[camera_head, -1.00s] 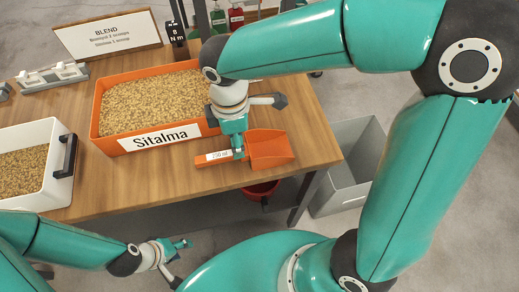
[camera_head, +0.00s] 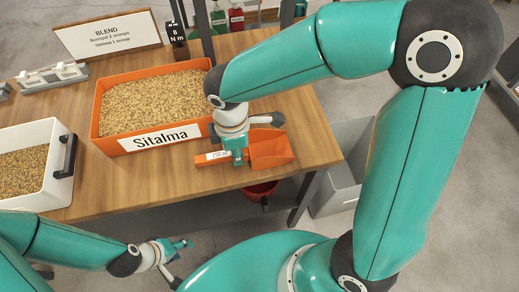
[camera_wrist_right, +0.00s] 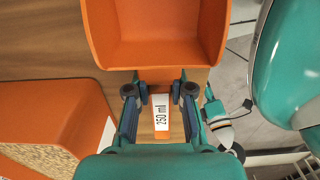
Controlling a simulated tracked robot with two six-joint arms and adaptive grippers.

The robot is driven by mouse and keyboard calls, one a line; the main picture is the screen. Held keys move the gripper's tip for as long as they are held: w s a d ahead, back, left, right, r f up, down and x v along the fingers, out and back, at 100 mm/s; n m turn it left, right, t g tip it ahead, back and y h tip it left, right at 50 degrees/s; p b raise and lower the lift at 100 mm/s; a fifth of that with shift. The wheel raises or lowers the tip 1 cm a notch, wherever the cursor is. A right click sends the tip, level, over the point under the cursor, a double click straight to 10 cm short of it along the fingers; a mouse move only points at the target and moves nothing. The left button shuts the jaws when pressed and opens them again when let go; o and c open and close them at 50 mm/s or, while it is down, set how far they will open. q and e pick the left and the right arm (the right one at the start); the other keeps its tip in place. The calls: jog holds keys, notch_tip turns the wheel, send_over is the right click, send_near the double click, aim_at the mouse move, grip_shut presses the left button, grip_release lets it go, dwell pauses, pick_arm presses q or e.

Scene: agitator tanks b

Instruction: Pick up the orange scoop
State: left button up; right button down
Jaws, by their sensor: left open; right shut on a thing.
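The orange scoop (camera_head: 270,150) lies near the front right edge of the wooden table, its handle pointing left with a white "250 ml" label. My right gripper (camera_head: 239,158) is over the handle and shut on it. In the right wrist view the scoop's bowl (camera_wrist_right: 156,35) is at the top, and the right gripper's fingers (camera_wrist_right: 160,92) are on both sides of the labelled handle. I cannot tell whether the scoop is clear of the table. My left gripper (camera_head: 180,244) is open and empty, low in front of the table.
An orange bin labelled "Sitalma" (camera_head: 122,145) full of pellets stands just behind the scoop. A white bin (camera_head: 62,190) with pellets is at the left. A "BLEND" sign (camera_head: 108,36) stands at the back. A grey bin (camera_head: 345,190) is on the floor at the right.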

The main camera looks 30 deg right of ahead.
jog(key=shift+r, duration=0.1)
dwell(0.3)
notch_tip(320, 180, up, 20)
jog(key=p, duration=0.1)
jog(key=shift+p, duration=0.35)
dwell(0.4)
jog(key=c, duration=1.7)
grip_release()
jog(key=shift+c, duration=0.2)
grip_shut()
jog(key=shift+f, duration=0.2)
